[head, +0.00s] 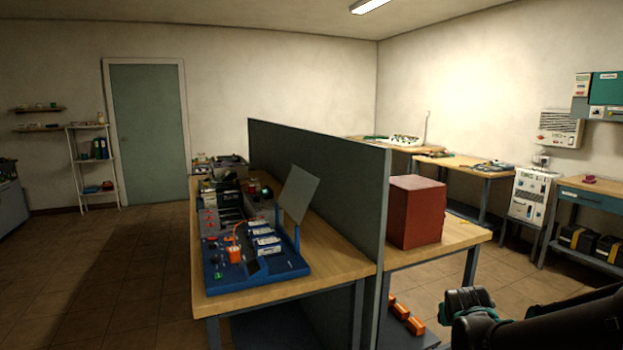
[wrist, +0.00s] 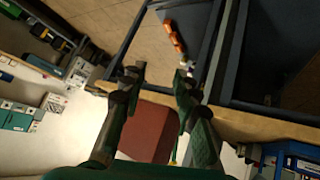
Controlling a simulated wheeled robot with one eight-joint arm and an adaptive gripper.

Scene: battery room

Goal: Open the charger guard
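A blue charger tray (head: 222,286) stands at the near end of the wooden bench, left of a tall partition. White-and-blue battery blocks (head: 265,240) and an orange plug (head: 234,254) sit on it. A flat grey panel (head: 298,194), which looks like the guard, stands raised and tilted on a blue post at its right side. Part of a blue unit, probably this tray, shows in the wrist view (wrist: 300,168). My gripper (wrist: 158,80) is open and empty, its fingers wide apart. In the head view my arm is at the lower right, well away from the tray.
A dark partition (head: 330,180) divides the benches. A red box (head: 417,212) stands on the bench right of it and also shows behind my fingers in the wrist view (wrist: 148,132). Orange blocks (head: 407,318) lie low beneath that bench. Floor at left is open.

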